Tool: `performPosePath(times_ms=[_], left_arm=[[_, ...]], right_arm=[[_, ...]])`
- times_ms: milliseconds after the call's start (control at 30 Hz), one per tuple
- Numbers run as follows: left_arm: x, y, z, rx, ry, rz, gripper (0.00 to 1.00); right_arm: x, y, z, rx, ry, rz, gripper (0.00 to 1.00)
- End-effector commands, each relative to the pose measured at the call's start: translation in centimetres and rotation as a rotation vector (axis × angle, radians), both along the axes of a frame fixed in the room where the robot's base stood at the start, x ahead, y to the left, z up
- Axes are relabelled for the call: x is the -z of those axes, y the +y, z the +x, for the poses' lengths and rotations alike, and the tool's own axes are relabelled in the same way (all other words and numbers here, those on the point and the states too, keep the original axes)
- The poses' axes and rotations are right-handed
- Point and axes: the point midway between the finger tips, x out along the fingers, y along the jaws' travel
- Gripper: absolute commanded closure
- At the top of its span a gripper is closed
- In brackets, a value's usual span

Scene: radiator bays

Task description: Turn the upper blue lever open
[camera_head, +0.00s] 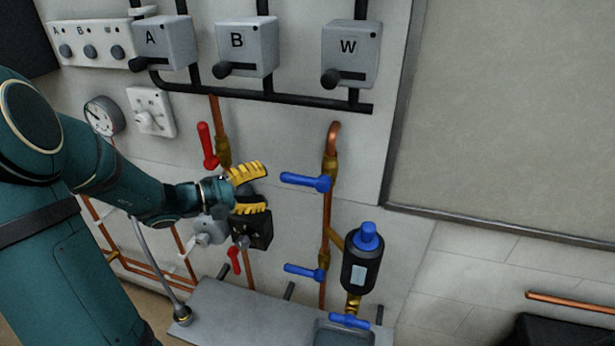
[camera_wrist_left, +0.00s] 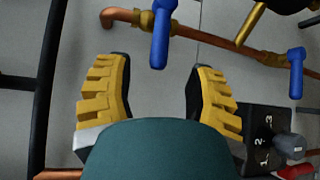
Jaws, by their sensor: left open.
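The upper blue lever (camera_head: 306,181) sits on a brass valve on the vertical copper pipe and points left, crosswise to the pipe. In the left wrist view this blue lever (camera_wrist_left: 161,38) hangs down from the top, ahead of and between the fingers. My left gripper (camera_head: 250,188) is open, with yellow padded fingers, just left of the lever's free end in the head view. The fingers also show in the left wrist view (camera_wrist_left: 158,98), with nothing between them. The lever and fingers look apart. My right gripper is not in view.
A lower blue lever (camera_head: 305,271) and a black canister with a blue cap (camera_head: 362,262) are below. A red lever (camera_head: 207,146) is at the upper left of my gripper. A black dial box (camera_head: 253,229) is close beneath it. A grey ledge (camera_head: 262,318) runs below.

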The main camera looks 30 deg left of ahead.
Motion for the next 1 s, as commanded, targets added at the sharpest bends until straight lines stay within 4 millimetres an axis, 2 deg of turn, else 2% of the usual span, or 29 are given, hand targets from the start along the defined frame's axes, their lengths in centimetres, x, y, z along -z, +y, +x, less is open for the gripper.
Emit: performPosePath(times_ms=[300,500,700,1000], left_arm=[[0.9,-3.5,5.4,0.005,0.003,-0.002,0.45],[1.3,-5.0,7.9,0.004,0.003,-0.001,0.45],[1.5,-5.7,9.0,0.001,0.003,0.000,0.45],[1.6,-5.8,9.1,0.001,0.003,0.000,0.45]], right_arm=[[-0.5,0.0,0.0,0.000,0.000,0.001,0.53],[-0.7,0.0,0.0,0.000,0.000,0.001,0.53],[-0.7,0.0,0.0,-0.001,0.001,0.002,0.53],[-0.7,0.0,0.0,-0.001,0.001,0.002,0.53]])
